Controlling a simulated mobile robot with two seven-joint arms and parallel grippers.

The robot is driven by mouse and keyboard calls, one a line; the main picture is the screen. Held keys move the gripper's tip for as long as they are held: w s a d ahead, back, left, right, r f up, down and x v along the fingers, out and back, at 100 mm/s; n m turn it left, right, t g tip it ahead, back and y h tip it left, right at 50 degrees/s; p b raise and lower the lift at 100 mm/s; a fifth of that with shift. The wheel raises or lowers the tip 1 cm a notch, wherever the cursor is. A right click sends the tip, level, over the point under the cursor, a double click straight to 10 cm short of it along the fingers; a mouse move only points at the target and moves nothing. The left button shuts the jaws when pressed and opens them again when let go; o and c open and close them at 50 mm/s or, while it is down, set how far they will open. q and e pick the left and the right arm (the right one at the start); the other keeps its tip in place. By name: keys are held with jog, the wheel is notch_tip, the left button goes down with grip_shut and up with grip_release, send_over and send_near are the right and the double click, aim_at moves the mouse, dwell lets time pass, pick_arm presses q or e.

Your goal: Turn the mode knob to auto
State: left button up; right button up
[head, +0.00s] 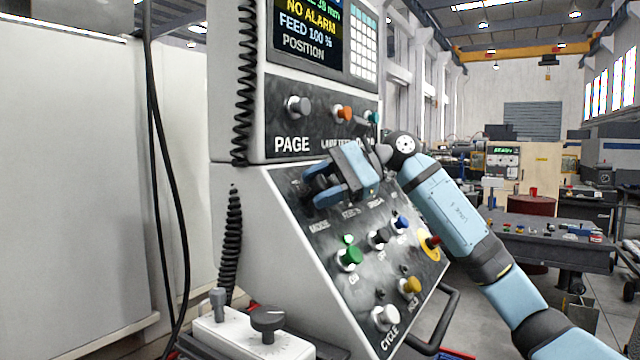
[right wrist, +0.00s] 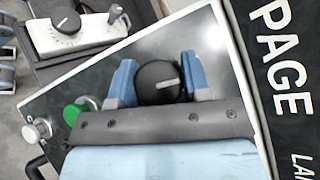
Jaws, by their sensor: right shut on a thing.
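The mode knob (right wrist: 160,82) is a round black knob with a pale pointer line, on the sloped dark panel (head: 330,255) of the control console. In the right wrist view the line points to the picture's right. In the head view the MODE label shows just below my right gripper (head: 312,190), which covers most of the knob. My right gripper (right wrist: 161,82) is shut on the knob, one blue finger on each side. The marks around the knob cannot be read. My left gripper is not in view.
A green button (head: 348,255), a blue button (head: 402,222), a red stop button (head: 432,241) and a yellow button (head: 411,286) sit close by on the panel. The PAGE knob (head: 299,107) is above. A white box with a dark knob (head: 268,321) stands at lower left.

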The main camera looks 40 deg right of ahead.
jog(key=shift+n+g, duration=0.4)
jog(key=shift+n, duration=0.1)
jog(key=shift+f+h, duration=0.15)
jog(key=shift+h, duration=0.15)
jog(key=o, duration=0.9)
jog(key=shift+d, duration=0.1)
jog(key=b+v, duration=0.1)
jog(key=v, duration=1.2)
jog(key=shift+s+d+r, duration=0.1)
jog(key=shift+d+r, duration=0.2)
